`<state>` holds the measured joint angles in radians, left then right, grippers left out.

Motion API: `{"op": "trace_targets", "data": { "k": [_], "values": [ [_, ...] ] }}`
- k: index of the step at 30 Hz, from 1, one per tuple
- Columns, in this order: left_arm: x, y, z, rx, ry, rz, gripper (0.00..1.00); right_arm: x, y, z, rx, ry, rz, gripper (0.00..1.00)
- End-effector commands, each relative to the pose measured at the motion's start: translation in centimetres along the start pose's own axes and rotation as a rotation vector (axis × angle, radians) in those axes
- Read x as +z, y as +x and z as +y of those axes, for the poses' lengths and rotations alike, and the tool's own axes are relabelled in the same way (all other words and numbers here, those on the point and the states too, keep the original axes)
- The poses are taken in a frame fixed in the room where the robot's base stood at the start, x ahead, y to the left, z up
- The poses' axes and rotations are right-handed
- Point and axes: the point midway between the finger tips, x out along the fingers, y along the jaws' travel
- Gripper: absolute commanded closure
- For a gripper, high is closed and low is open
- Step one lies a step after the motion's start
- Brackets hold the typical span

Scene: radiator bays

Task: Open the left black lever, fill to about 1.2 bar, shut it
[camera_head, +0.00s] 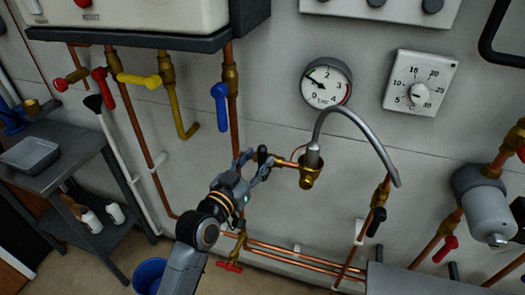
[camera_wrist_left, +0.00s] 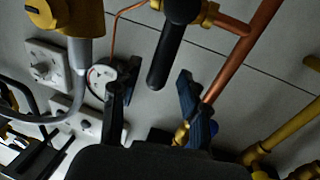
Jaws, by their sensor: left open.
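The left black lever (camera_head: 262,155) sits on a brass valve on the pipe left of the grey braided filling hose (camera_head: 350,112). In the left wrist view the lever (camera_wrist_left: 166,52) hangs down, its end between my fingertips in the picture; contact cannot be told. My left gripper (camera_head: 258,168) is open at this lever; its fingers also show in the wrist view (camera_wrist_left: 155,80). A second black lever (camera_head: 376,222) hangs at the hose's right end. The round pressure gauge (camera_head: 327,83) has its needle pointing left, in the low part of the scale; the exact value is too small to read.
A blue lever (camera_head: 220,105), a yellow lever (camera_head: 139,80) and red levers hang on pipes at left. A white dial box (camera_head: 420,83) is right of the gauge. A grey cylinder (camera_head: 484,207) stands at right. A metal trolley (camera_head: 62,150) and blue bucket (camera_head: 149,275) are at lower left.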

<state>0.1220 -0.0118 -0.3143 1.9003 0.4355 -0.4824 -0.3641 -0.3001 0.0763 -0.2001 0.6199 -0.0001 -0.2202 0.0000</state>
Motion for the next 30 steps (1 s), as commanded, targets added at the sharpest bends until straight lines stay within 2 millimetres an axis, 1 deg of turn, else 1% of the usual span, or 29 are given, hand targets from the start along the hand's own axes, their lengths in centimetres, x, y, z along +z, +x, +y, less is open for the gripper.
{"op": "trace_targets", "data": {
  "k": [1,6,10,17,20,21,24,30],
  "values": [
    [-0.2,0.9,0.1,0.001,-0.001,0.0,0.56,0.0,-0.2,0.0,0.0,0.0,0.0,0.55],
    [-0.1,2.5,0.0,0.001,-0.001,0.001,0.56,0.0,-0.4,0.0,0.0,0.0,0.0,0.55],
    [0.0,3.0,0.0,0.001,-0.001,0.0,0.56,0.0,-0.5,0.0,0.0,0.0,0.0,0.55],
    [0.0,3.0,0.0,0.001,0.0,0.0,0.56,0.0,-0.5,0.2,0.003,-0.001,-0.001,0.55],
    [0.0,3.0,0.0,0.001,0.0,0.0,0.74,0.0,-0.5,0.3,0.004,-0.002,-0.001,0.55],
    [0.0,3.0,0.0,0.001,0.0,0.0,0.82,0.0,-0.5,0.4,0.004,-0.002,-0.001,0.55],
    [0.1,3.0,0.0,0.001,0.0,-0.001,1.0,0.0,-0.5,0.4,0.005,-0.002,-0.001,0.55],
    [0.1,3.0,0.0,0.001,0.0,-0.001,1.0,0.0,-0.5,0.4,0.005,-0.002,-0.001,0.55]
  ]
}}
